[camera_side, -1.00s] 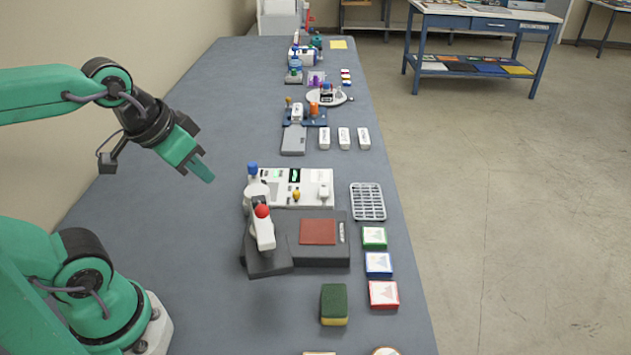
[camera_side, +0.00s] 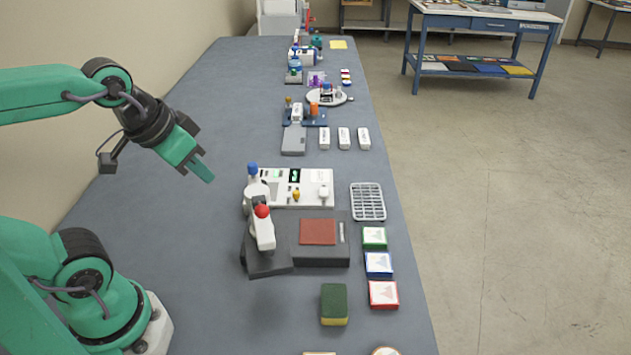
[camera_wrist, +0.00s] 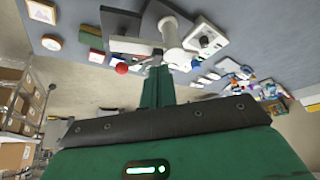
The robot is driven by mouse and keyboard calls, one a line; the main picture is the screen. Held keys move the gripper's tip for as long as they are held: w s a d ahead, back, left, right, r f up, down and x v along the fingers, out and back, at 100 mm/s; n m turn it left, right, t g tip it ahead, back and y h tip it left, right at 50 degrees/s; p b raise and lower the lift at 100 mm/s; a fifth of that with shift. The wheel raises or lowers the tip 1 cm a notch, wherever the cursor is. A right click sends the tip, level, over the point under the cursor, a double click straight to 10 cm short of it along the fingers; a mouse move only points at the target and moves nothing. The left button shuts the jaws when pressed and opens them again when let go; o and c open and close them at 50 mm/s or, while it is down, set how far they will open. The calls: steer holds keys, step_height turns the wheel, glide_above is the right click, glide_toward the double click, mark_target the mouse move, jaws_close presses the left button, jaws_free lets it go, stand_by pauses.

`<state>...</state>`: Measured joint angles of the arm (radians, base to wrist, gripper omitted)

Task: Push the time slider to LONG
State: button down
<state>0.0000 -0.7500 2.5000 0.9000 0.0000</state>
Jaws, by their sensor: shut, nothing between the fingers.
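A white control panel (camera_side: 265,200) with small lit green displays stands behind the dark grey machine (camera_side: 320,255). It carries a yellow knob (camera_side: 296,195) and a white knob (camera_side: 323,190); I cannot tell which part is the time slider, and no LONG mark is readable. A blue-topped lever (camera_side: 252,169) stands at the panel's left end. The panel also shows in the wrist view (camera_wrist: 207,38), small and partly hidden behind a white arm. My gripper (camera_side: 208,176) is shut and empty, in the air left of the panel, touching nothing. Its fingers also show in the wrist view (camera_wrist: 158,85).
A white lever arm with a red ball (camera_side: 262,211) rises on the machine's left, near the panel. A wire rack (camera_side: 368,202) and coloured boxes (camera_side: 378,264) lie to the right. A green and yellow sponge (camera_side: 334,304) lies in front. The tabletop (camera_side: 215,130) left of the panel is clear.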

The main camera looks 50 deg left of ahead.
steer(key=c, duration=2.1)
jaws_free()
steer(key=o, duration=0.7)
steer(key=shift+w, duration=0.1)
steer(key=shift+c, duration=0.2)
steer(key=shift+o, duration=0.6)
steer(key=shift+w+r, duration=0.15)
steer(key=shift+w, duration=0.35)
steer(key=g, duration=0.6)
glide_above(296, 192)
step_height(296, 192, down, 12)
steer(key=shift+w+f, duration=0.1)
steer(key=shift+f, duration=0.1)
steer(key=shift+f, duration=3.75)
